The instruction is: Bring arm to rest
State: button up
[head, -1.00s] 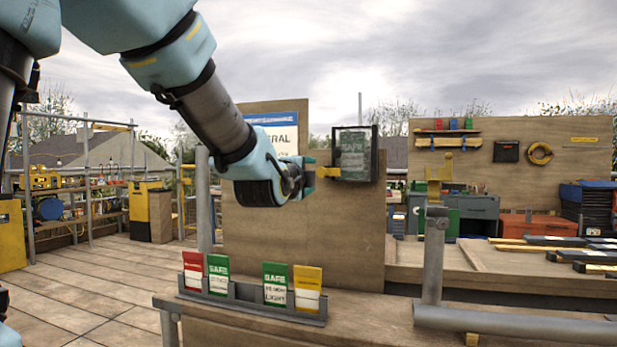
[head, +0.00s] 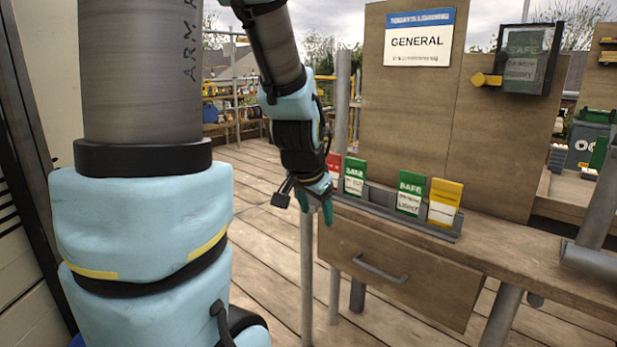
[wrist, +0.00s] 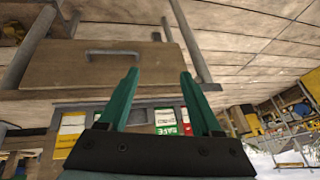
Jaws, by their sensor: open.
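My gripper (head: 318,205) hangs low on my folded arm in the head view, fingers pointing down, left of the bench's card rack. In the wrist view my gripper (wrist: 158,78) shows two green fingers spread apart with nothing between them. The bench drawer front (wrist: 110,62) and the rack's cards appear beyond the fingers there, upside down. My arm's large blue and grey links fill the left of the head view.
A grey rack (head: 385,205) on the wooden bench holds red, green and yellow cards. A clear-fronted holder (head: 525,58) with a green card is on the board (head: 420,120). A drawer (head: 395,275) is shut below. Open plank floor (head: 255,190) lies left of the bench.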

jog(key=s+a+f+n+g+y, duration=0.1)
jog(key=s+a+f+n+g, duration=0.35)
jog(key=s+a+n, duration=0.35)
notch_tip(320, 180, up, 13)
jog(key=m+p, duration=0.1)
jog(key=p, duration=1.2)
jog(key=shift+s+a+r+p, duration=0.15)
jog(key=shift+s+p, duration=0.15)
jog(key=shift+s, duration=0.15)
jog(key=shift+t, duration=0.25)
